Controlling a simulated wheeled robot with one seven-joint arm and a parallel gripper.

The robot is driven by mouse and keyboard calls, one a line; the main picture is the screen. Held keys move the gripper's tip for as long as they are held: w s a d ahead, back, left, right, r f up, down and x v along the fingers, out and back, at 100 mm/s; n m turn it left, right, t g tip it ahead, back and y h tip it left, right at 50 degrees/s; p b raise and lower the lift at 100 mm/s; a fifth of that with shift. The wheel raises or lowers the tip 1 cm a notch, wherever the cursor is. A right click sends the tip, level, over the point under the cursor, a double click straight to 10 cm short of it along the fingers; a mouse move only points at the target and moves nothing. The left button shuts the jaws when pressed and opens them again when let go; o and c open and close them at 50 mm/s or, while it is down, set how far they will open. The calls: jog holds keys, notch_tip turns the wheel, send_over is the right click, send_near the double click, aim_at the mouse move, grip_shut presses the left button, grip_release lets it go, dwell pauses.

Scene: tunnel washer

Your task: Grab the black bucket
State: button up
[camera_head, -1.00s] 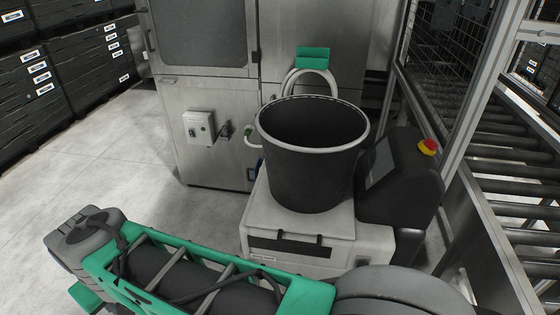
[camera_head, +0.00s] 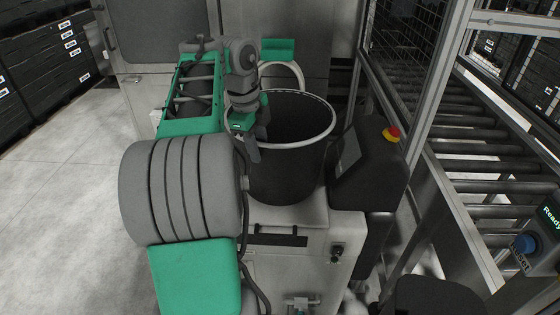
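The black bucket (camera_head: 290,170) stands upright on a light grey box-shaped unit (camera_head: 315,221), its open top ringed by a grey rim. My gripper (camera_head: 254,150) points down at the bucket's left side, close to the rim. The arm covers part of the bucket's left wall and rim. The fingers are small, dark and partly hidden, so I cannot tell whether they are open, shut or touching the bucket.
A dark console (camera_head: 365,160) with a red and yellow emergency button (camera_head: 391,134) stands right of the bucket. A steel cabinet (camera_head: 160,45) rises behind. Roller conveyors (camera_head: 475,150) and a mesh fence (camera_head: 405,40) are at right. Open floor (camera_head: 60,190) lies at left.

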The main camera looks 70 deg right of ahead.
notch_tip(320, 180, down, 3)
jog(key=shift+s+d+r+b, duration=0.15)
jog(key=shift+b, duration=0.15)
jog(key=shift+c, duration=0.3)
grip_shut()
jog(key=shift+d+r, duration=0.1)
jog(key=shift+r, duration=0.15)
dwell(0.6)
